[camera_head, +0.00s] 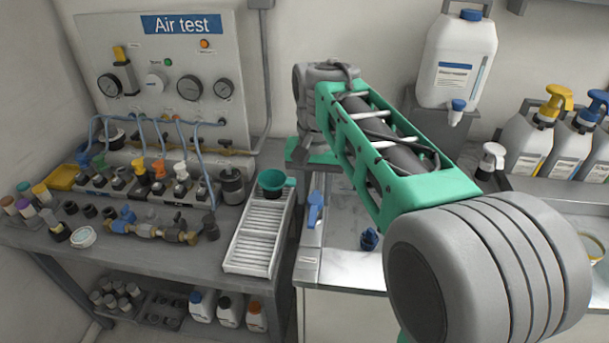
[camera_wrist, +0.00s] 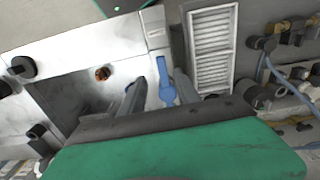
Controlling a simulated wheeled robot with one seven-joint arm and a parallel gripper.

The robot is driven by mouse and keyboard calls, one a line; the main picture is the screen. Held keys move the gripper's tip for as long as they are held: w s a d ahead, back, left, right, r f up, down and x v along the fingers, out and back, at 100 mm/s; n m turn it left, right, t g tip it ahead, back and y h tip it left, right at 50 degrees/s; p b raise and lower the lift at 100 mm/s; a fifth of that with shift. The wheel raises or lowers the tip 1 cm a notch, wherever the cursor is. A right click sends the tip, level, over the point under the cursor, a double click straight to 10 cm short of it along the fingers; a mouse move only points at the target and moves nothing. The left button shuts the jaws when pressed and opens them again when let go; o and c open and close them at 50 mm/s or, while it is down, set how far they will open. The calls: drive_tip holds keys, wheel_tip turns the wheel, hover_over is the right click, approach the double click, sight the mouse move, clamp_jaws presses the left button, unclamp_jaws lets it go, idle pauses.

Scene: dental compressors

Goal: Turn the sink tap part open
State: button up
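A blue lever handle (camera_head: 315,208), which looks like the sink tap, sits on the left rim of the sink counter. In the wrist view the blue lever (camera_wrist: 165,84) lies lengthwise between my two grey fingers. My gripper (camera_wrist: 157,68) is open, with one finger on each side of the lever. I cannot tell whether either finger touches it. The sink basin (camera_wrist: 75,95) with a rusty drain (camera_wrist: 102,73) is left of the lever in the wrist view. In the head view my arm hides my gripper and much of the sink.
A ribbed white tray (camera_head: 258,240) with a green cup (camera_head: 272,181) stands just left of the lever. The air test panel (camera_head: 165,75) and several valves and hoses fill the left bench. A white canister (camera_head: 457,60) and several pump bottles (camera_head: 530,140) stand at the right.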

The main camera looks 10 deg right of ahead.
sight(312, 217)
drive_tip(key=shift+w+r, duration=0.4)
drive_tip(key=shift+w, duration=0.15)
wheel_tip(312, 217, down, 8)
drive_tip(key=shift+r, duration=0.25)
drive_tip(key=shift+s, duration=0.1)
clamp_jaws()
idle(0.8)
